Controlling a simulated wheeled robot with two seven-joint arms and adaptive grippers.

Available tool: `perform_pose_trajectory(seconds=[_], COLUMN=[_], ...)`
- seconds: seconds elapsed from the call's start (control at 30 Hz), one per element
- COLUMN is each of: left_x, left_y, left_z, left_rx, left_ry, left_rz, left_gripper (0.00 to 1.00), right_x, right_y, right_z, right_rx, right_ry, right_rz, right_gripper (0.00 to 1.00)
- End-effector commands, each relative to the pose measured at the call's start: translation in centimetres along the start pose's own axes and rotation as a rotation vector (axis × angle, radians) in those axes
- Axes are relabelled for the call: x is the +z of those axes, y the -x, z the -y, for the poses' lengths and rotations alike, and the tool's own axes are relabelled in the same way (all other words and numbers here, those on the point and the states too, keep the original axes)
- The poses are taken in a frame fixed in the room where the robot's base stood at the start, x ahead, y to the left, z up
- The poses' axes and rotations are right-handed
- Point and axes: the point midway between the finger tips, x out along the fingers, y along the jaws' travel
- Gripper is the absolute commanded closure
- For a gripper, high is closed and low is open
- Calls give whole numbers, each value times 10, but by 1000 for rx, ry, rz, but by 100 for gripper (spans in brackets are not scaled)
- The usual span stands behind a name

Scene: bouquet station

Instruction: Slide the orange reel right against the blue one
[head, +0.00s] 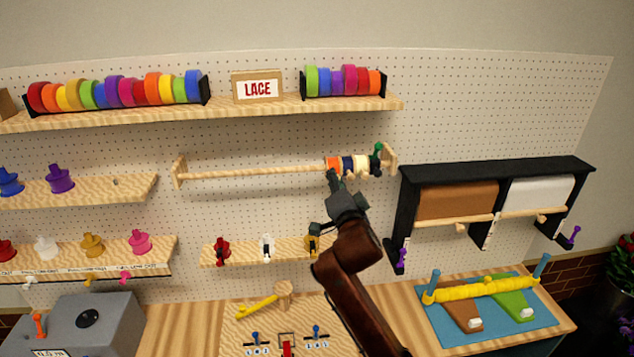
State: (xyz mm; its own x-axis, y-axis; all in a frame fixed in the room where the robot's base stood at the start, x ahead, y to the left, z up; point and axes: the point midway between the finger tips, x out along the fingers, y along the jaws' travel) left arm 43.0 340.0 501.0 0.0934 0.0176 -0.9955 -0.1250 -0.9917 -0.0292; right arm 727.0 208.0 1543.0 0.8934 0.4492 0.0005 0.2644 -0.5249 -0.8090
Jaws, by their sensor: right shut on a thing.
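The orange reel (333,163) hangs on a horizontal wooden rod (250,172) toward its right end. The dark blue reel (348,163) is just to its right on the same rod. The two look very close, but I cannot tell whether they touch. My right gripper (335,178) reaches up from below and is shut on the orange reel at its lower edge. Its fingers hide part of the reel's underside. My left gripper is not in view.
Right of the blue reel are a pale reel (362,164) and a green clip (377,158) near the rod's right bracket (391,160). The rod is bare to the left. A shelf with ribbon rolls (115,92) runs above; a shelf with small clamps (267,247) sits below.

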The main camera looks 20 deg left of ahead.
Motion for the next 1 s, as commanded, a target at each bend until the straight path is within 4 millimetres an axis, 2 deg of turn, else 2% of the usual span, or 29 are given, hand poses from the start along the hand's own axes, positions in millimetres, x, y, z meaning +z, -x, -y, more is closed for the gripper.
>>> perform_pose_trajectory(seconds=[0.2, 0.23, 0.5, 0.83, 1.0], left_x=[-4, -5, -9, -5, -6], left_y=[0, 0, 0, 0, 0], left_z=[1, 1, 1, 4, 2], left_rx=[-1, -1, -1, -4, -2], left_ry=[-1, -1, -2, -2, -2], left_rz=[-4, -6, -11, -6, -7], left_gripper=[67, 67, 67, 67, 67], right_x=[-1, -1, 1, 2, 2], right_y=[0, 0, 0, 3, 23], right_z=[-2, -2, 0, 0, 0], right_rx=[4, 4, 2, 1, -1], right_ry=[2, 2, 1, 0, -3], right_rz=[-3, -3, 0, 1, 2], right_gripper=[100, 85, 67, 67, 67])
